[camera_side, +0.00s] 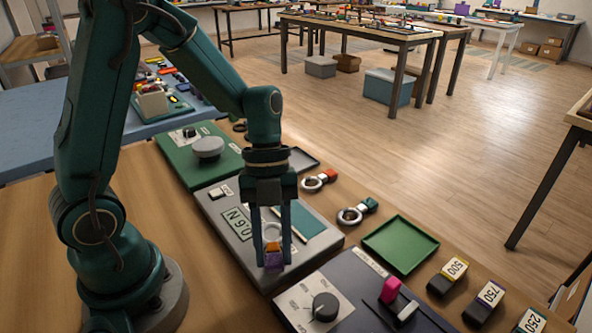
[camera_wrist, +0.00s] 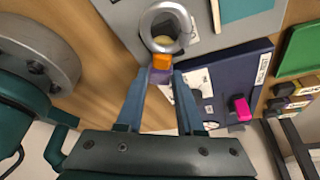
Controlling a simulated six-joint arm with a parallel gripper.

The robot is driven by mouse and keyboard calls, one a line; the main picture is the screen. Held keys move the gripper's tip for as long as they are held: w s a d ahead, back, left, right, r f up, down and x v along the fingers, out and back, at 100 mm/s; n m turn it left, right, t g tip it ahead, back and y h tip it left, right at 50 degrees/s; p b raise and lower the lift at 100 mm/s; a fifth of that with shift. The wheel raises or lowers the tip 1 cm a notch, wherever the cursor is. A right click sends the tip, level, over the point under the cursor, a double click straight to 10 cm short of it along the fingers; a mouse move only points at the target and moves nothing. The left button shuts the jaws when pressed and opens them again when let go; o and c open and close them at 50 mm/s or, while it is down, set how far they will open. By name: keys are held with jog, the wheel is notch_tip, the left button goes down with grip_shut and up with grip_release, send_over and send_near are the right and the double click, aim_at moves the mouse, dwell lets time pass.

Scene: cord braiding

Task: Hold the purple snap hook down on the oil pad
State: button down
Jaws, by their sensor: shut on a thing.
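My gripper (camera_side: 273,264) points down over the front part of a grey device marked "0.6 N" (camera_side: 237,224). Its fingers are shut on the purple body of the snap hook (camera_side: 273,259). The hook has an orange part and a silver ring; in the wrist view the ring (camera_wrist: 149,37) extends forward from between the fingers (camera_wrist: 160,78) over the grey surface. A yellowish patch (camera_wrist: 164,42) shows through the ring. A teal rectangle (camera_side: 304,221) lies on the device beside the hook. I cannot tell for certain which is the oil pad, or whether the ring touches it.
A dark blue box with a black knob (camera_side: 325,306) and a pink lever (camera_side: 390,290) stands in front. Two more ring hooks (camera_side: 314,183) (camera_side: 350,215), a green tray (camera_side: 400,244) and weights (camera_side: 447,276) lie to the right. A green device (camera_side: 181,162) stands behind.

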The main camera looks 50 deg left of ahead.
jog(key=shift+r, duration=3)
jog(key=shift+w, duration=0.1)
